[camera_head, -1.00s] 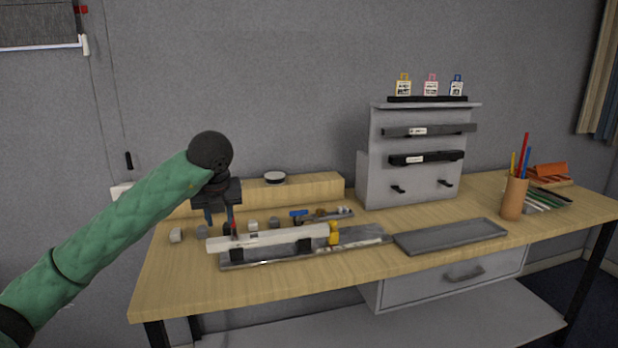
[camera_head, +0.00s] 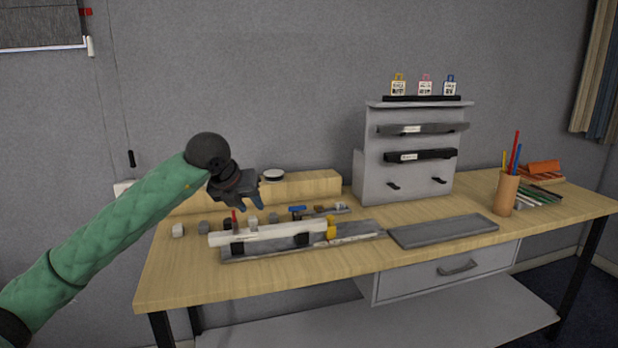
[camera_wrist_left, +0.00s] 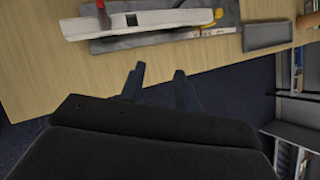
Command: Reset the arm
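My left gripper (camera_head: 250,203) is in the air just above the left part of the table, tilted toward the lower right. In the left wrist view its two fingers (camera_wrist_left: 158,82) are apart with nothing between them. Below it a long white bar (camera_head: 275,234) lies along a grey base plate (camera_head: 360,231). Two black pieces (camera_head: 237,248) sit on its front side, a red upright piece (camera_head: 234,218) at its left and a yellow piece (camera_head: 331,228) at its right end. The fingers look clear of the bar. My right gripper is out of view.
Several small grey blocks (camera_head: 178,230) and a blue part (camera_head: 297,210) lie behind the bar. A grey tray (camera_head: 445,230), a grey rack (camera_head: 400,145) and a pencil cup (camera_head: 506,192) stand to the right. The table's front strip is clear.

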